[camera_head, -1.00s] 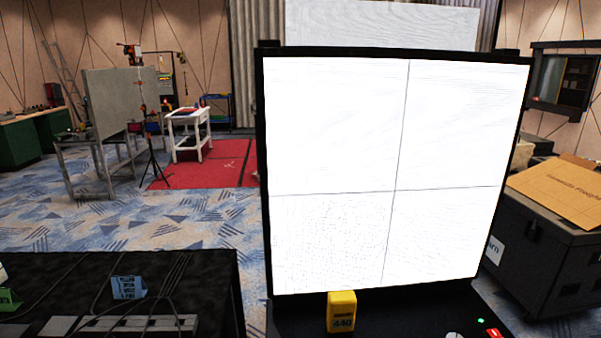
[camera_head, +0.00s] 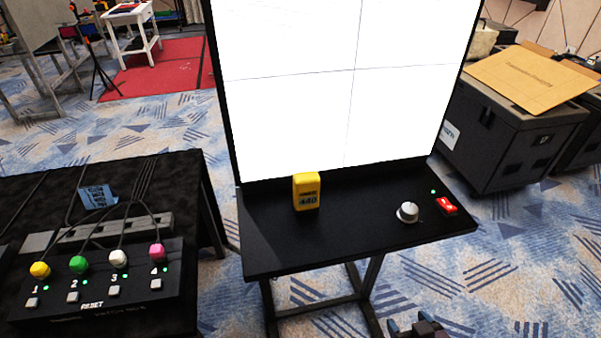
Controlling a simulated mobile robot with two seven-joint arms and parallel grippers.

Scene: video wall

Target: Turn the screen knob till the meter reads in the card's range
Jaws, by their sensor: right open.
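The grey-white screen knob (camera_head: 407,212) stands on the black shelf (camera_head: 290,255) below the video wall. The yellow meter (camera_head: 306,192) stands upright on the same shelf, left of the knob; its small display seems to read 440. A blue card (camera_head: 98,196) with dark lettering stands on the black table at left; its text is too small to read surely. My right gripper (camera_head: 415,323) shows at the bottom edge, open and empty, below the shelf's front edge and apart from the knob. My left gripper is out of view.
The white screen (camera_head: 300,110) rises behind the shelf. A red rocker switch (camera_head: 446,205) and a green light sit right of the knob. A control box (camera_head: 100,285) with coloured plugs and numbered buttons is at left. A dark case (camera_head: 510,135) stands at right.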

